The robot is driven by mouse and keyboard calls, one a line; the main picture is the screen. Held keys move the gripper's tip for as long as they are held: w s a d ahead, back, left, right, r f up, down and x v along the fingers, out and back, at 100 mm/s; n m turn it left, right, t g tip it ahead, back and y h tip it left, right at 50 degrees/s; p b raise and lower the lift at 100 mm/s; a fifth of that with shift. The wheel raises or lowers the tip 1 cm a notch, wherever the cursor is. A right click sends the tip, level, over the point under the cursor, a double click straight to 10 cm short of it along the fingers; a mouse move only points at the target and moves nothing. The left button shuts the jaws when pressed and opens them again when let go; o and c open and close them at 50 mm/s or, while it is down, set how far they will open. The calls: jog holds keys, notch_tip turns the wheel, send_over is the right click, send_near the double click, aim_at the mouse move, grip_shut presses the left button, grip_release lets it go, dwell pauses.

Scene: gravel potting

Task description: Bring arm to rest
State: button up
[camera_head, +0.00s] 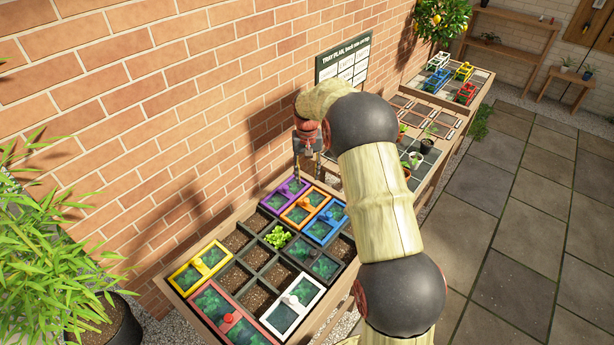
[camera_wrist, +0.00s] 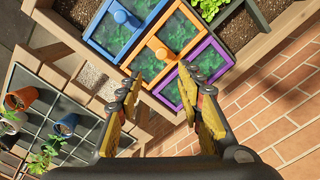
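My gripper (camera_head: 308,160) is raised above the back edge of the planter table, close to the brick wall. In the wrist view my gripper (camera_wrist: 165,95) has its two yellow-and-black fingers spread apart, with nothing between them. My arm arches over the table from the lower right in the head view and hides part of it. Below the gripper are the purple-framed lid (camera_head: 286,193), the orange-framed lid (camera_head: 303,207) and the blue-framed lid (camera_head: 325,222). The gripper is apart from all of them.
The planter table (camera_head: 168,283) also bears yellow, red and white lids, open soil cells and a lettuce plant (camera_head: 278,236). A second table with small pots (camera_wrist: 62,125) stands beyond. A bamboo plant (camera_head: 50,260) is at left; paving (camera_head: 510,200) is clear at right.

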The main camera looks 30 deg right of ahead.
dwell(0.3)
jog(key=s+a+f, duration=0.2)
jog(key=s, duration=0.4)
jog(key=s+a+r+n+t, duration=0.1)
jog(key=s+a+r+t, duration=0.1)
jog(key=s+a+r, duration=0.3)
jog(key=s+a+r+n+t, duration=0.1)
jog(key=s+a+r+n, duration=0.1)
jog(key=s+a+r, duration=0.4)
jog(key=s+a+r+n+t, duration=0.1)
jog(key=s+a+r, duration=0.4)
jog(key=s+r, duration=0.8)
jog(key=s+t, duration=0.1)
jog(key=s, duration=0.6)
jog(key=shift+s+a+t, duration=0.3)
jog(key=shift+s, duration=0.1)
jog(key=shift+r, duration=0.1)
